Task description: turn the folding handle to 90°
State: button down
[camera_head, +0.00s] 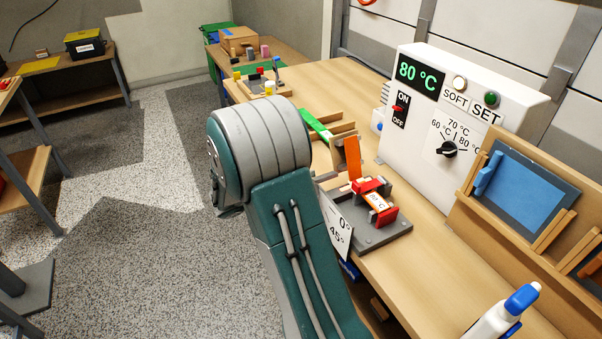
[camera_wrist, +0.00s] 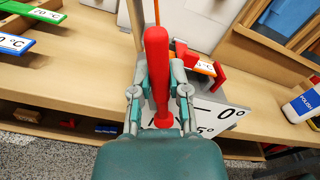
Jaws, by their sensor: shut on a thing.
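The red folding handle (camera_wrist: 157,60) stands up in the middle of the wrist view, between the two fingers of my gripper (camera_wrist: 159,88). My gripper is shut on it. In the head view my green and grey arm hides the gripper and the handle. The grey folding fixture (camera_head: 388,238) sits at the table's front edge, with red clamps (camera_head: 370,186) over an orange strip (camera_head: 375,201). A white angle board (camera_head: 337,226) shows 0° and 45° in the head view. It also shows in the wrist view (camera_wrist: 212,112), partly covered by my gripper.
A white heater box (camera_head: 450,125) reading 80 °C stands behind the fixture. A wooden rack with a blue panel (camera_head: 525,190) is at right. A white bottle with a blue cap (camera_head: 503,315) stands at the front right. Green (camera_wrist: 30,10) and blue (camera_wrist: 15,42) labelled strips lie at left.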

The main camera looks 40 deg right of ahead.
jog(key=shift+s+a+m, duration=0.15)
jog(key=shift+s+m, duration=0.55)
jog(key=shift+m, duration=0.4)
jog(key=shift+s+a+m, duration=0.15)
jog(key=shift+s+m, duration=0.5)
jog(key=shift+m, duration=0.45)
jog(key=shift+f, duration=0.1)
jog(key=c, duration=0.6)
grip_release()
jog(key=shift+w, duration=0.1)
jog(key=shift+w+a+r, duration=0.1)
jog(key=shift+a+r, duration=0.1)
jog(key=shift+a, duration=0.15)
jog(key=v, duration=1.1)
jog(key=shift+a, duration=0.15)
